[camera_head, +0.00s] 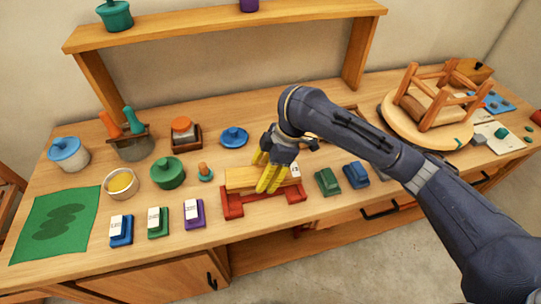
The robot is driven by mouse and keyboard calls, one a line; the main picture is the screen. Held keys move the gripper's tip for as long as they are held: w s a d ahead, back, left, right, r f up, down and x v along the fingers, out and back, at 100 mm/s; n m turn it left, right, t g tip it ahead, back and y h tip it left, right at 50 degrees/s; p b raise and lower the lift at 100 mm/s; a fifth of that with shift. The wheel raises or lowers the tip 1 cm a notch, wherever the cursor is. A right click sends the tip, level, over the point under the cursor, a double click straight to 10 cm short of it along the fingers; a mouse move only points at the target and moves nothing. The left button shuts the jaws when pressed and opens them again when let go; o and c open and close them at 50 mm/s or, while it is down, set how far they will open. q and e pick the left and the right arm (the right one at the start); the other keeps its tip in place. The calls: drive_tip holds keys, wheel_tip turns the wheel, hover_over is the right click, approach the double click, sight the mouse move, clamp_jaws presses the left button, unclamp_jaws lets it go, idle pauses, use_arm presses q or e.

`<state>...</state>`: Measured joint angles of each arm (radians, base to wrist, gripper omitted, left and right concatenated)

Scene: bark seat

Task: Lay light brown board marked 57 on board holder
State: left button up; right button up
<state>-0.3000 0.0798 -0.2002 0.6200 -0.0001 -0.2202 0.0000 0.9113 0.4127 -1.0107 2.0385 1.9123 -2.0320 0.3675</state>
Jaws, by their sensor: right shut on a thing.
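The light brown board (240,179) lies level, long side left to right, at the front middle of the table. A white label shows at its right end; its number is too small to read. The red board holder (232,207) is directly under and in front of it. I cannot tell whether the board touches the holder. My right gripper (268,178) reaches down from the right, its yellow fingers shut on the board right of its middle. My left gripper is not in view.
Labelled blue, green and purple blocks (158,222) stand front left of the holder. Green and blue blocks (328,181) stand close to its right. A green pot (167,173) and blue lid (234,138) are behind left. An upturned stool (435,100) sits far right.

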sight(258, 197)
drive_tip(key=shift+s+a+r+n, duration=0.2)
drive_tip(key=shift+s+n, duration=0.2)
drive_tip(key=shift+s, duration=0.05)
drive_tip(key=shift+f, duration=0.15)
drive_tip(key=shift+f, duration=3.05)
drive_tip(key=shift+f, duration=0.35)
drive_tip(key=o, duration=1.7)
drive_tip(key=shift+c, duration=0.2)
drive_tip(key=shift+r, duration=0.15)
drive_tip(key=shift+r, duration=3.35)
